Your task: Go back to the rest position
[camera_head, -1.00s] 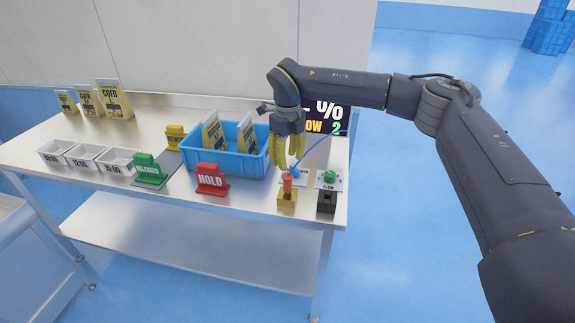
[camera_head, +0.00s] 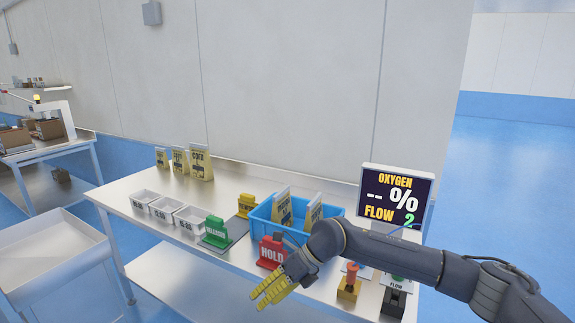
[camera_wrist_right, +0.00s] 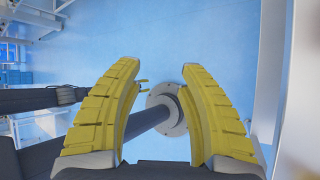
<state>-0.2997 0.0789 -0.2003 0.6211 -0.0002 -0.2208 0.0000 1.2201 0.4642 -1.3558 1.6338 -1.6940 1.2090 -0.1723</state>
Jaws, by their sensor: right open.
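My right gripper (camera_head: 272,291) has yellow fingers and hangs in front of the table's front edge, near the red HOLD sign (camera_head: 271,252). In the right wrist view its two fingers (camera_wrist_right: 165,110) are spread apart with nothing between them. That view looks toward the blue floor (camera_wrist_right: 190,45). My left gripper does not show in the head view.
The steel table (camera_head: 128,188) holds a blue bin (camera_head: 262,213) with pouches, white trays (camera_head: 162,210), a green sign (camera_head: 214,232), and standing corn pouches (camera_head: 199,164). An oxygen display (camera_head: 396,196) and a probe stand (camera_head: 348,288) are at right. A cart (camera_head: 60,250) stands at left.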

